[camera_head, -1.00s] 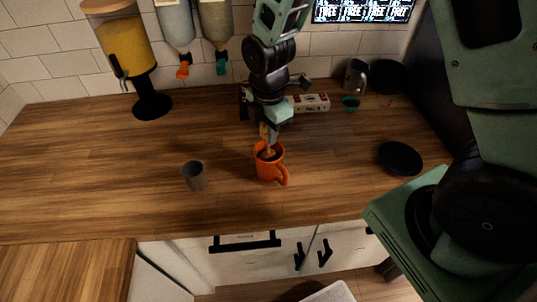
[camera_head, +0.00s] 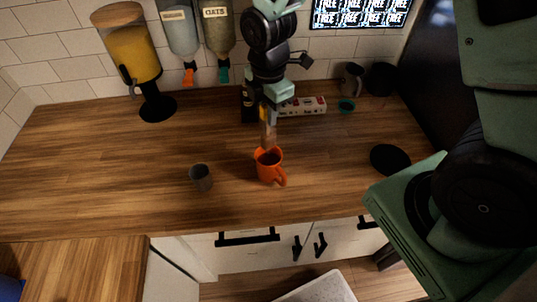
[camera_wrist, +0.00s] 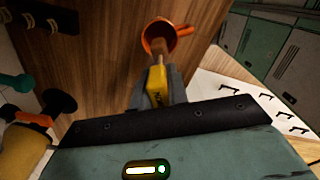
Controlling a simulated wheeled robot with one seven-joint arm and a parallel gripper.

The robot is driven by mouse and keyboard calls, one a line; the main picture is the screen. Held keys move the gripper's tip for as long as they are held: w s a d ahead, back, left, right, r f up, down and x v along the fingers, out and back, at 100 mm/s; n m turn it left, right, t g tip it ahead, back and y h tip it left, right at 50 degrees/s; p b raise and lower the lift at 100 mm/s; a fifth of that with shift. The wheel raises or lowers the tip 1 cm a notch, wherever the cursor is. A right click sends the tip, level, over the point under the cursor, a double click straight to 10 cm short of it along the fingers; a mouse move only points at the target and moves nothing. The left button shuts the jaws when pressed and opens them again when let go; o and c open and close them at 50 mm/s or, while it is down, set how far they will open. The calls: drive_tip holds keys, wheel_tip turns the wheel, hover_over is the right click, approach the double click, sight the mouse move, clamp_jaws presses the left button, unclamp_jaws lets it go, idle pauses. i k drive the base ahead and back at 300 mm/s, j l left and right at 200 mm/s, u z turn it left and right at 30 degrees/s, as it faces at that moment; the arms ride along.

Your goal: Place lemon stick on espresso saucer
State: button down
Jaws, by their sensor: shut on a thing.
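My gripper (camera_head: 268,112) is shut on the lemon stick (camera_head: 268,135), pointing down over the orange mug (camera_head: 271,173). In the wrist view, the gripper (camera_wrist: 156,90) grips a yellow piece of the stick (camera_wrist: 156,84), with a brown end towards the mug (camera_wrist: 151,27). The lower end is at about the mug's rim; I cannot tell whether it is still inside. The mug stands upright on the counter, handle to the right. A flat black disc (camera_head: 390,159), which looks like the saucer, lies on the counter to the right, apart from the gripper.
A small grey cup (camera_head: 201,178) stands left of the mug. A juice dispenser (camera_head: 130,50) stands at the back left. A white and red box (camera_head: 304,106) and a grey jug (camera_head: 350,79) stand at the back. The counter (camera_head: 330,160) between mug and disc is clear.

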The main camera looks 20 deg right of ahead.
sight(390, 160)
drive_tip(key=k, duration=1)
